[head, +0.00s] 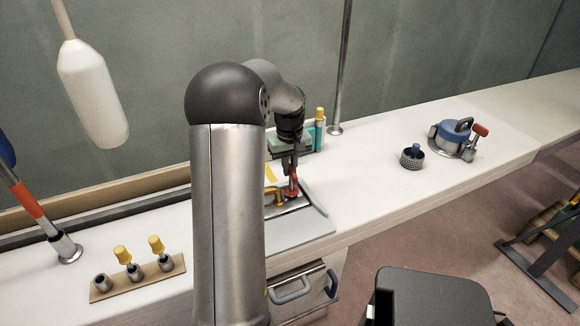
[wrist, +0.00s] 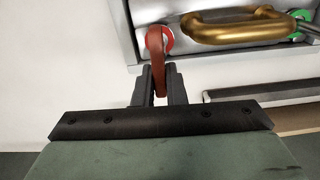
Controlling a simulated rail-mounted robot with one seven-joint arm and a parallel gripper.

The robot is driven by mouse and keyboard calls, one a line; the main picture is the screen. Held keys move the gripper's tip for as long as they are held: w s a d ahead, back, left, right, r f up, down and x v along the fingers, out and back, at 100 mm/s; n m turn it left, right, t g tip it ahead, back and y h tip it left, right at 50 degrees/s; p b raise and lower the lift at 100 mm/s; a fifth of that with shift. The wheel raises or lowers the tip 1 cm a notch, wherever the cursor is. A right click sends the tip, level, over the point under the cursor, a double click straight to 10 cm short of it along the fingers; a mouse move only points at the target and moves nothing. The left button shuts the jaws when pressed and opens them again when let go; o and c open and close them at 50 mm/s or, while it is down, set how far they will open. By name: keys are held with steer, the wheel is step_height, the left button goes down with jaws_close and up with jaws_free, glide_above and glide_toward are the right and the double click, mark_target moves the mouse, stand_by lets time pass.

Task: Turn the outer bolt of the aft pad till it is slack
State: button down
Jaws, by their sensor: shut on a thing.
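My gripper (wrist: 159,88) points down at a metal pad (wrist: 205,50) on the white counter. Its fingers are shut on a red-brown curved handle (wrist: 156,50), which I take to be the bolt's. A red disc (wrist: 168,40) shows beside the handle. A brass bar handle (wrist: 235,26) arches over the pad, and a green disc (wrist: 298,37) marks its other end. In the head view the red handle (head: 292,190) and brass bar (head: 274,198) show below my gripper (head: 291,178). My arm hides part of the area. The bolt's thread is hidden.
A wooden rack (head: 110,294) with yellow-topped pieces stands at the left front. A white bottle-shaped fender (head: 92,95) hangs above. A steel pole (head: 340,80) rises behind. A black perforated cup (head: 412,158) and a blue winch (head: 455,135) stand right. The counter between is clear.

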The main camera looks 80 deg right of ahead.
steer(key=shift+a+f, duration=0.2)
steer(key=shift+f, duration=0.5)
steer(key=c, duration=1.5)
jaws_free()
steer(key=shift+w, duration=0.2)
steer(key=r, duration=0.6)
steer(key=r+p, duration=0.1)
steer(key=r, duration=0.5)
steer(key=r+p, duration=0.1)
steer(key=r, duration=0.5)
steer(key=shift+s+d+r, duration=0.15)
steer(key=shift+s+r, duration=0.25)
